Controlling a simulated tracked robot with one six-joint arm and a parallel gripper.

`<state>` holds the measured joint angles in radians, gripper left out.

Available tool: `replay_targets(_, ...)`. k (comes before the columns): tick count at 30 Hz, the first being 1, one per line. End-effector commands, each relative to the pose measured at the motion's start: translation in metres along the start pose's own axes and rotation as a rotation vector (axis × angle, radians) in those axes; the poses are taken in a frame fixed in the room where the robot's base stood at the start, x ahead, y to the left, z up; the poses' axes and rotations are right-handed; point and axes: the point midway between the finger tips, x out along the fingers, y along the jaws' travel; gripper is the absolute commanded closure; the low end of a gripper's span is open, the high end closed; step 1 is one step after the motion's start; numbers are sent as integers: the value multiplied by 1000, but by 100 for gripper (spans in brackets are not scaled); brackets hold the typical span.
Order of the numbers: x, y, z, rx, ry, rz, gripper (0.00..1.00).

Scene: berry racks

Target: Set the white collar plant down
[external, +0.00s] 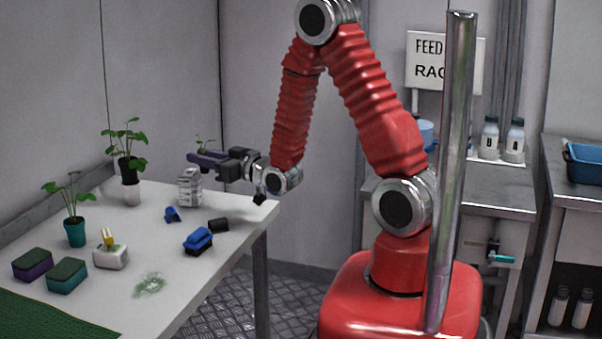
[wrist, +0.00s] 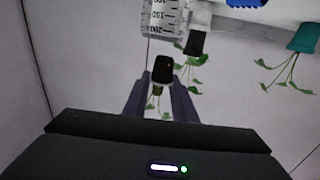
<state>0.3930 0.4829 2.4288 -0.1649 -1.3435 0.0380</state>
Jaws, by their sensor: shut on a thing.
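My gripper (external: 197,159) is shut on the white collar plant and holds it in the air above the far right part of the table. In the wrist view, my gripper (wrist: 161,82) has its two fingers on either side of the plant's small dark pot (wrist: 163,68). A pale collar (wrist: 156,88) shows at the pot, with green leaves beyond it.
A graduated white container (external: 189,188) stands just below my gripper. A black-potted plant (external: 127,169) in a white holder (external: 131,194) and a teal-potted plant (external: 75,233) stand left. Blue pieces (external: 197,241), a black cylinder (external: 218,225) and sponges (external: 67,275) lie nearer.

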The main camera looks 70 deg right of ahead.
Motion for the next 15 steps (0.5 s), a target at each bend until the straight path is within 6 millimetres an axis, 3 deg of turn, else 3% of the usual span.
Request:
replay_targets(11, 0, -93, -2, 0, 0, -68, 97)
replay_targets(15, -4, -135, -5, -1, 1, -131, 97)
